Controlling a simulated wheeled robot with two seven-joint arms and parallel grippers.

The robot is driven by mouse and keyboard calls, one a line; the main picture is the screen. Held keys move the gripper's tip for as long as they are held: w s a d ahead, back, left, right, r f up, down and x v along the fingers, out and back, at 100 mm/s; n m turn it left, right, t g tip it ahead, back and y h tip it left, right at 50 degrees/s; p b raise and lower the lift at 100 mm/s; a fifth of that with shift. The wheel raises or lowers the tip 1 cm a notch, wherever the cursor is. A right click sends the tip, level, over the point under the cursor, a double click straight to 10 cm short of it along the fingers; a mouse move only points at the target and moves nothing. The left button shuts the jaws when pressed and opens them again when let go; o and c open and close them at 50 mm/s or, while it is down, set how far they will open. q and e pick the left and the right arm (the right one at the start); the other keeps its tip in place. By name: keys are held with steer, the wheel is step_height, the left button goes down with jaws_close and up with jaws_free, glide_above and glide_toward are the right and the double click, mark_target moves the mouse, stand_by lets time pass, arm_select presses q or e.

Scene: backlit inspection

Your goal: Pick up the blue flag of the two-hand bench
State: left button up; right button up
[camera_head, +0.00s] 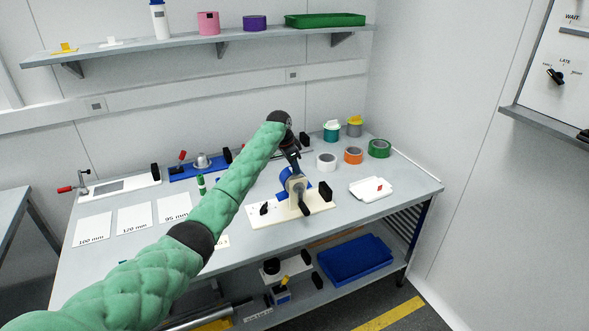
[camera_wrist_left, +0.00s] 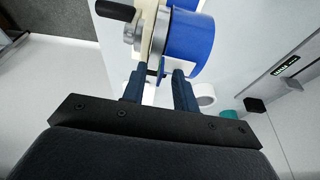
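The bench device has a cream base (camera_head: 270,212) with a pale upright wheel, a dark handle and a blue part (camera_head: 282,172) behind. In the left wrist view this shows as a large blue drum (camera_wrist_left: 190,42) beside a cream plate (camera_wrist_left: 153,30). A small blue piece (camera_wrist_left: 161,66) shows between my fingertips; I cannot tell whether it is the flag. My left gripper (camera_head: 295,163) comes down from above, close to the top of the device. In the wrist view its two fingers (camera_wrist_left: 158,76) stand apart, with no clear grip. My right gripper is out of view.
Tape rolls in white (camera_head: 326,162), orange (camera_head: 353,155) and green (camera_head: 379,148) stand right of the device. A white tray (camera_head: 366,194) lies at the right. A blue clamp fixture (camera_head: 190,173) stands at the back left. A shelf (camera_head: 230,40) runs above. Marked cards lie front left.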

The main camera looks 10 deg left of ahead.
arm_select(q)
jaws_close()
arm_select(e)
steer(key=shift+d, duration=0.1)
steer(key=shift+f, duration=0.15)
